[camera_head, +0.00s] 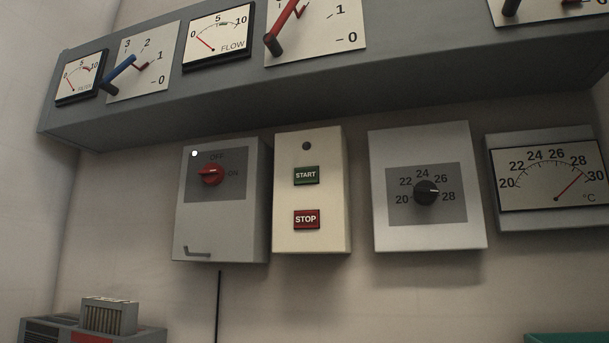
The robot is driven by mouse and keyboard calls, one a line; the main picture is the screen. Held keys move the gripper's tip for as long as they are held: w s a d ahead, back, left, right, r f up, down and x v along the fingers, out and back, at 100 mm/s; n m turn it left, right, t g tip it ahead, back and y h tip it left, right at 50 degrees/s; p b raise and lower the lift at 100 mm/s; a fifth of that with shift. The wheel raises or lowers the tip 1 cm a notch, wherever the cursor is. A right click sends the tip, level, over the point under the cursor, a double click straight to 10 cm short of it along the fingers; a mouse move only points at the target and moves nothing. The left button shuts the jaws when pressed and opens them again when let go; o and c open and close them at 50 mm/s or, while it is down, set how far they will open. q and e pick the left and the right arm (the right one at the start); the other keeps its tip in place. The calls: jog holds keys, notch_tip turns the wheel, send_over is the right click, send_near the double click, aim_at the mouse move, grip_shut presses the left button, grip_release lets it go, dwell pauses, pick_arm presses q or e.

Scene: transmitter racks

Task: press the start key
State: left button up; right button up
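The green START key (306,175) sits on a cream control box (312,236) on the wall, near the middle of the head view. The red STOP key (306,219) is below it on the same box. A dark round lamp or button (306,146) is above the START key and looks unlit. Neither of my grippers shows in this view.
Left of the cream box is a grey switch box (222,236) with a red rotary knob (211,174). Right are a thermostat dial box (428,232) and a temperature gauge (549,172). A grey panel (300,95) with levers and FLOW gauges juts out above. The wall below is mostly clear.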

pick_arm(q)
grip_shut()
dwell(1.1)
